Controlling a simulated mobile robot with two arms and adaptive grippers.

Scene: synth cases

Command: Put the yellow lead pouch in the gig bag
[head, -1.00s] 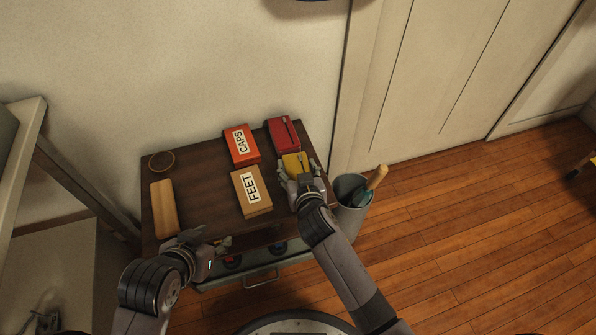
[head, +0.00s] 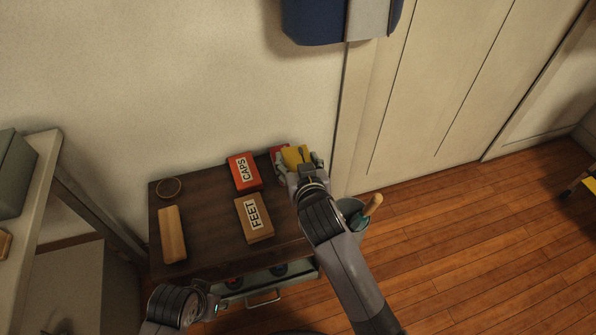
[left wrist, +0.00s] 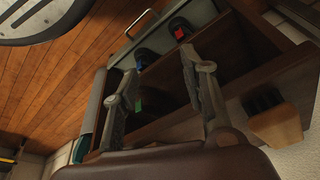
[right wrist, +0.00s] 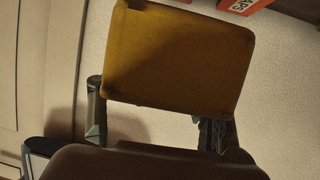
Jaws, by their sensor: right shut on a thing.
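The yellow lead pouch (head: 293,154) is between the fingers of my right gripper (head: 299,160), above the right back corner of the dark wooden chest. In the right wrist view the pouch (right wrist: 180,58) spans the fingers and hides their tips. A dark blue thing with a grey strip (head: 325,18) is at the wall, top of the head view; it may be the gig bag, but only its lower part shows and no opening is visible. My left gripper (head: 215,306) is low at the chest's front; the left wrist view shows its fingers (left wrist: 158,65) apart and empty.
A red case (head: 276,152) is partly hidden behind my right gripper. The front drawer (head: 250,285) is open. A bin (head: 351,210) stands at right.

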